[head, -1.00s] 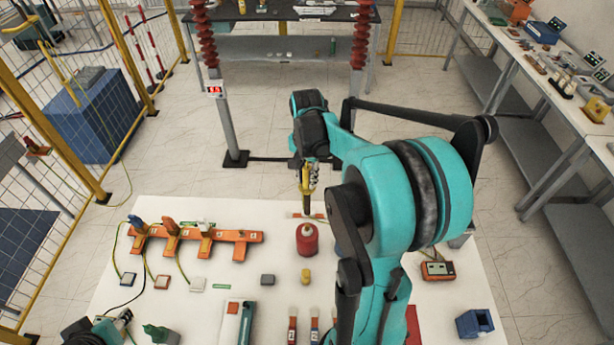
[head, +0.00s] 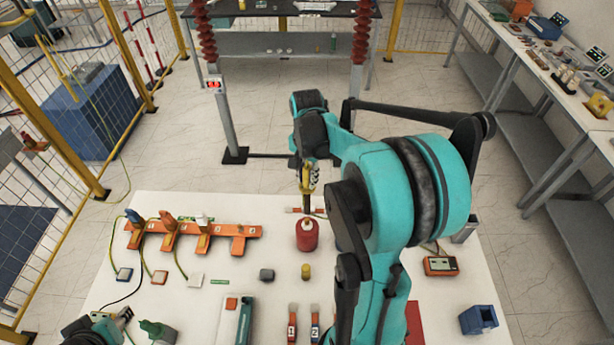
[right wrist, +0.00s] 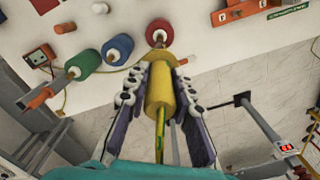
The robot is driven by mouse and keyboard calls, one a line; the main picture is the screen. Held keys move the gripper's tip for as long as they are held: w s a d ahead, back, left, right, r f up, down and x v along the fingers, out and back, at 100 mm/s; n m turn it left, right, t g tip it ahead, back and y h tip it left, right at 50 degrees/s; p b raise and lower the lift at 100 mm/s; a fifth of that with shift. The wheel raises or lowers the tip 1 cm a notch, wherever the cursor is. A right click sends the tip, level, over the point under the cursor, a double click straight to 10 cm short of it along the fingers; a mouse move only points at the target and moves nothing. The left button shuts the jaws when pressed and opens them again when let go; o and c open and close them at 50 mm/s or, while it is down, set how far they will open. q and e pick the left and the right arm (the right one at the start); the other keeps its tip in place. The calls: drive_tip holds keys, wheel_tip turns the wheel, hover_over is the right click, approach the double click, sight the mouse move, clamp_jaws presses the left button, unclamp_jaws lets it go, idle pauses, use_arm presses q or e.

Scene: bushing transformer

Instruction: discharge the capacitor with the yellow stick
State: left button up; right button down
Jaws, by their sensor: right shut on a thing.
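My right gripper (head: 309,183) is shut on the yellow stick (head: 306,203) and holds it roughly upright above the table's far part. In the right wrist view the stick (right wrist: 160,95) sits between both fingers, its end in line with the red cylinder (right wrist: 160,33). In the head view the red cylinder (head: 307,235) stands just below the stick; I cannot tell whether they touch. A blue cylinder (right wrist: 117,48) and a green cylinder (right wrist: 82,65) stand beside it, mostly behind my arm in the head view. My left gripper (head: 115,322) is low at the left edge, its jaws unclear.
An orange rack (head: 190,236) with several coloured plugs and cables is left on the white table (head: 150,208). An orange meter (head: 440,265) and a blue bin (head: 478,320) are at right. A post with a red display (head: 214,84) stands beyond the table.

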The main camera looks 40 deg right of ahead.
sight(307, 184)
drive_tip(key=shift+f, duration=0.2)
drive_tip(key=shift+f+b, duration=0.9)
drive_tip(key=shift+b, duration=0.05)
drive_tip(key=shift+f+b, duration=0.35)
drive_tip(key=shift+f, duration=0.05)
idle(0.9)
idle(4.9)
